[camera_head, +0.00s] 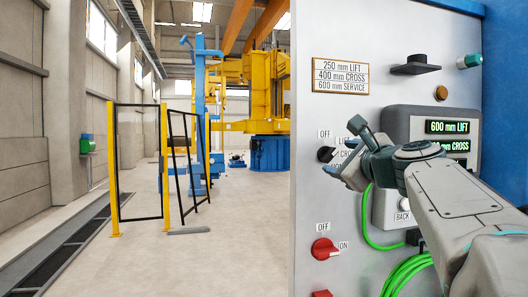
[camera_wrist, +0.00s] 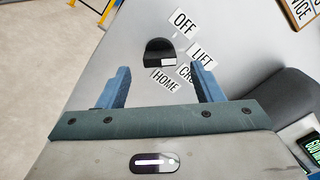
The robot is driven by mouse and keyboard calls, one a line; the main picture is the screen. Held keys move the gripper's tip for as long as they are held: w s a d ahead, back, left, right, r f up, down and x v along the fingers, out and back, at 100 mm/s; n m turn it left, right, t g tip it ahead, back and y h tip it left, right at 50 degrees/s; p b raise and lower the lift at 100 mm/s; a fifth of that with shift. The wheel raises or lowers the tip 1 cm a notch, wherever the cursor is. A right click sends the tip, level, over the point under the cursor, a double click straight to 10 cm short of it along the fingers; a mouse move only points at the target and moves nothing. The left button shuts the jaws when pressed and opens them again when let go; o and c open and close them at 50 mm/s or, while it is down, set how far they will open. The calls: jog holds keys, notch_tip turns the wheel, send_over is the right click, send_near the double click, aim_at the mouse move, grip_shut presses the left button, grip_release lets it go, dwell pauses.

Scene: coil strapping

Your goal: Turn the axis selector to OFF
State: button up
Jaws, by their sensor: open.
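The axis selector is a black knob (camera_head: 326,154) on the grey panel, partly hidden behind my gripper in the head view. In the wrist view the knob (camera_wrist: 158,50) shows with labels OFF (camera_wrist: 183,20), LIFT (camera_wrist: 203,57), CROSS and HOME around its right and lower side. A small white mark sits on the knob's lower right edge, away from OFF; I cannot tell exactly which label it faces. My gripper (camera_head: 345,149) is open and empty in front of the panel. In the wrist view its fingers (camera_wrist: 160,74) stand apart, below and to either side of the knob, with no contact visible.
A red OFF/ON switch (camera_head: 324,249) sits lower on the panel. A display box (camera_head: 398,121) is to the right, with a green cable (camera_head: 372,232) below. A black handle (camera_head: 415,67) and a teal-capped knob (camera_head: 469,61) are above. Open floor lies left.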

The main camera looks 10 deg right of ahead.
aim_at(332, 156)
jog(key=shift+w+p, duration=0.3)
jog(key=shift+w, duration=1.75)
jog(key=shift+a, duration=0.15)
jog(key=c, duration=1)
jog(key=shift+f+b, duration=0.1)
jog(key=shift+b, duration=0.2)
jog(key=shift+f+n+b, duration=0.1)
jog(key=shift+n+b, duration=0.45)
jog(key=shift+n, duration=0.25)
jog(key=n+b, duration=0.2)
jog(key=n, duration=0.1)
jog(key=shift+b, duration=0.4)
jog(key=n+b, duration=0.2)
jog(key=n, duration=0.2)
jog(key=shift+b, duration=0.4)
jog(key=shift+n, duration=0.3)
